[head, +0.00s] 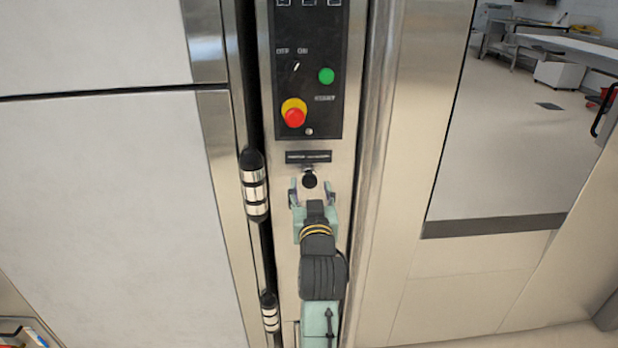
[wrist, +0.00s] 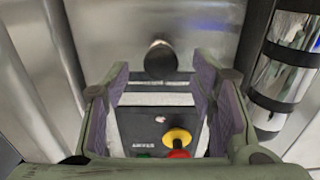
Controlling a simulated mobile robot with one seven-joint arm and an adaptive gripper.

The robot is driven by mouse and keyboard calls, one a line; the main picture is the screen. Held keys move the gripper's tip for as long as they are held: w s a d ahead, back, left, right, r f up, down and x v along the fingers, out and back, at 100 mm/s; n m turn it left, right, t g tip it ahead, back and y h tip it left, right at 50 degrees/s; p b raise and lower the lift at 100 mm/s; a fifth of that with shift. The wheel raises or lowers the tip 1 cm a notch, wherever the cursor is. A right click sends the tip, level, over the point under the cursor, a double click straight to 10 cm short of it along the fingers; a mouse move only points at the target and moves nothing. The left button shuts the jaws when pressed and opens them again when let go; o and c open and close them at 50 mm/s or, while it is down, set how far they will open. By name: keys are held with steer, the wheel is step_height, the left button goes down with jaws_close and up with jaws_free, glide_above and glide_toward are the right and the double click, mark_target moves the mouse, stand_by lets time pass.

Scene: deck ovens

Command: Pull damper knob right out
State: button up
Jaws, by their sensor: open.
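The damper knob (head: 310,180) is small, round and black. It sticks out of the narrow steel panel below a black label strip. My gripper (head: 311,190) is open in front of the panel, one finger to each side of the knob in the head view. In the wrist view the knob (wrist: 161,60) appears midway between the tips of my open gripper (wrist: 158,75), with a gap on both sides. No finger visibly touches it. The depth of the fingertips relative to the knob is hard to tell.
Above the knob is a black control panel (head: 312,65) with a red emergency button (head: 294,116) and a green button (head: 326,76). A black and chrome hinge (head: 254,185) stands close on the left. A vertical steel tube (head: 372,130) runs on the right.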

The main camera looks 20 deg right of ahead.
mark_target(310, 184)
steer(key=shift+x, duration=2.05)
steer(key=shift+c, duration=0.3)
jaws_close()
